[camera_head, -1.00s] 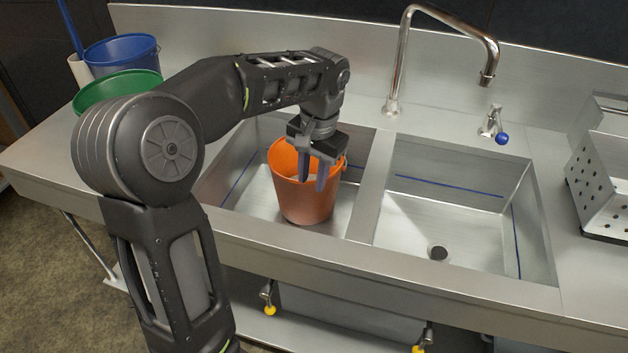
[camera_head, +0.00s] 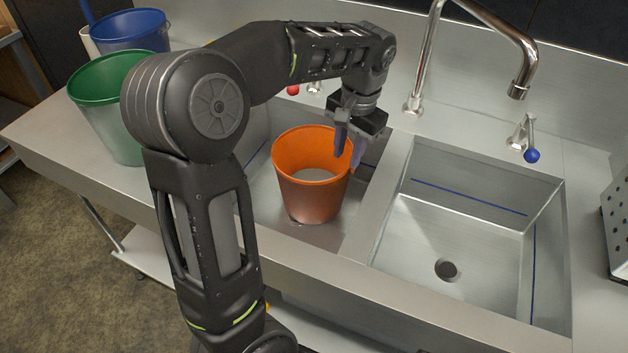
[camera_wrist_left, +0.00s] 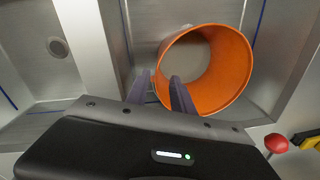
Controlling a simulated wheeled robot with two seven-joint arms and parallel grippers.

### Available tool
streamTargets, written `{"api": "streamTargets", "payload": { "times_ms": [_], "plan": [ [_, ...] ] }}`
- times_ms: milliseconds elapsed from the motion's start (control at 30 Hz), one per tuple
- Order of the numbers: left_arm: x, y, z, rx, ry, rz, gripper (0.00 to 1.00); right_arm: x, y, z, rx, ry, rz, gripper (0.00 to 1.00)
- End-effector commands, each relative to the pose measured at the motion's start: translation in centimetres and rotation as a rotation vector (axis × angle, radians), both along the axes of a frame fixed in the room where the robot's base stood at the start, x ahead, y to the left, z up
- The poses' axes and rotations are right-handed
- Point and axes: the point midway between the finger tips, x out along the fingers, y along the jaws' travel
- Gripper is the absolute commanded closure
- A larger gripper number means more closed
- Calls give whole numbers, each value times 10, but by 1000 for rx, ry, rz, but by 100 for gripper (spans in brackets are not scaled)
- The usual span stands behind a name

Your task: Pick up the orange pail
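The orange pail (camera_head: 311,198) stands upright in the left sink basin, its mouth facing up. My left gripper (camera_head: 349,154) points down at the pail's right rim. Its two fingers are apart, one over the inner side of the rim and one outside it. In the left wrist view, the orange pail (camera_wrist_left: 238,60) shows its open mouth, and its rim lies between the open fingers of my left gripper (camera_wrist_left: 160,82). I cannot tell whether either finger touches the pail. My right gripper is not in view.
A green pail (camera_head: 105,105) and a blue pail (camera_head: 130,28) stand on the left counter. The right basin (camera_head: 455,225) is empty, with a tall faucet (camera_head: 430,50) behind it. A blue-knobbed tap (camera_head: 530,150) and a perforated metal box (camera_head: 616,225) are at the right.

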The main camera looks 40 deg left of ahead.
Motion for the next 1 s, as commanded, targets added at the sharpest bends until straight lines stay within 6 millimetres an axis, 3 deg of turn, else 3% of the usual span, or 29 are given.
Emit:
{"api": "streamTargets", "payload": {
  "times_ms": [200, 567, 833, 1000],
  "plan": [
    [-1, 2, -21, 0, 2, 1, 71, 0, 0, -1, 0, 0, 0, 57],
    [-1, 2, -26, 0, 2, 0, 71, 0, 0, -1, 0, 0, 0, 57],
    [-2, 3, -63, 1, 4, 0, 71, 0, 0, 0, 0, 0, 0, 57],
    [-1, 4, -74, 0, 1, 0, 71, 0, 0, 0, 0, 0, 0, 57]
  ]
}}
